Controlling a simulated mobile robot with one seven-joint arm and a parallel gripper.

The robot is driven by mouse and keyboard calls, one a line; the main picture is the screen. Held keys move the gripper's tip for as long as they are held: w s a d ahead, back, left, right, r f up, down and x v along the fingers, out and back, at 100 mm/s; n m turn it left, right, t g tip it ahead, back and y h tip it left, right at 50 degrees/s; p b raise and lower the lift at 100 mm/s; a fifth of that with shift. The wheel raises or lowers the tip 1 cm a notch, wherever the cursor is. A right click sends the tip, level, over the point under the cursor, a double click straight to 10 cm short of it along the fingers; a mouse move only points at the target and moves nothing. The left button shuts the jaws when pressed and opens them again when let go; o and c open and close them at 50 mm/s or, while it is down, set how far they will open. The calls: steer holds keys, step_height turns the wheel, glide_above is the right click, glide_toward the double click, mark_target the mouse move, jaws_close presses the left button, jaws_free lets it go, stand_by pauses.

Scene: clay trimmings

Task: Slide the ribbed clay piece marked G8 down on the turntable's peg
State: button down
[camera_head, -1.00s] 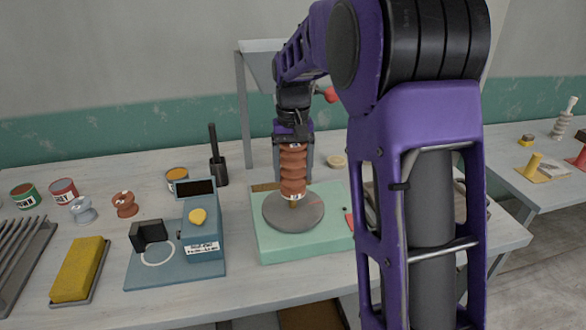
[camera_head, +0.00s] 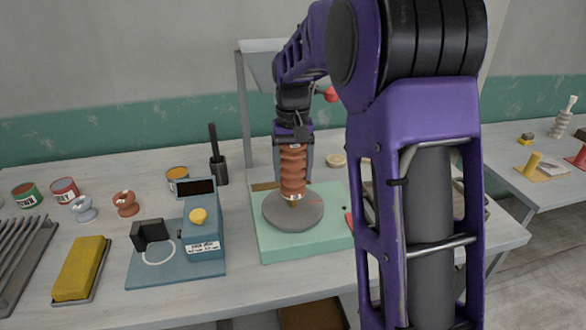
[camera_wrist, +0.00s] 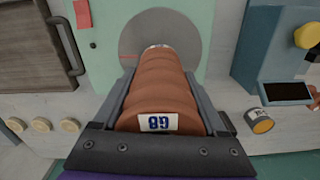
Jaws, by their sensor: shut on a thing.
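The ribbed, reddish-brown clay piece (camera_head: 293,172) stands upright above the turntable's grey disc (camera_head: 278,217). Its white label marked G8 (camera_wrist: 157,123) shows upside down in the wrist view. My gripper (camera_head: 293,160) is shut on the piece, with one finger along each side. A pale metallic ring (camera_head: 293,197) shows at the piece's lower end, close over the disc. The peg cannot be made out clearly, and I cannot tell how far it is inside the piece. In the wrist view the piece's far end lies over the disc (camera_wrist: 188,35).
The turntable's green base (camera_head: 265,248) sits near the table's front edge. A blue-grey device (camera_head: 205,235) stands close on its left. Two spools, a yellow sponge (camera_head: 80,268) and paint cans lie further left. A wooden box (camera_wrist: 28,45) shows in the wrist view.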

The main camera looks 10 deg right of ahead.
steer(key=shift+f+b, duration=1.15)
steer(key=shift+f, duration=0.9)
stand_by(1.1)
jaws_free()
